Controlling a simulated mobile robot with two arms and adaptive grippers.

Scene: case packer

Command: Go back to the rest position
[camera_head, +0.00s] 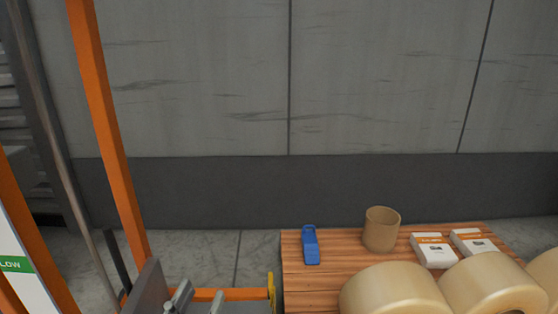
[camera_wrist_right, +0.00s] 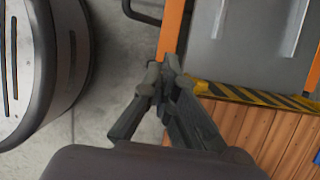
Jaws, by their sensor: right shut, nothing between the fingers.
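My right gripper (camera_wrist_right: 160,78) shows in the right wrist view with its dark fingers together and nothing between them. It hangs over an orange frame bar and the grey floor, beside the striped edge of the machine. I cannot make out my left gripper in the head view, and the right one does not show there either.
A wooden table (camera_head: 300,285) holds a blue tool (camera_head: 310,245), a brown tape roll (camera_head: 381,230), white boxes (camera_head: 433,250) and large tan rolls (camera_head: 395,290). An orange frame post (camera_head: 108,125) stands at left. Black-yellow striped edging (camera_wrist_right: 255,96) borders the machine near the table planks.

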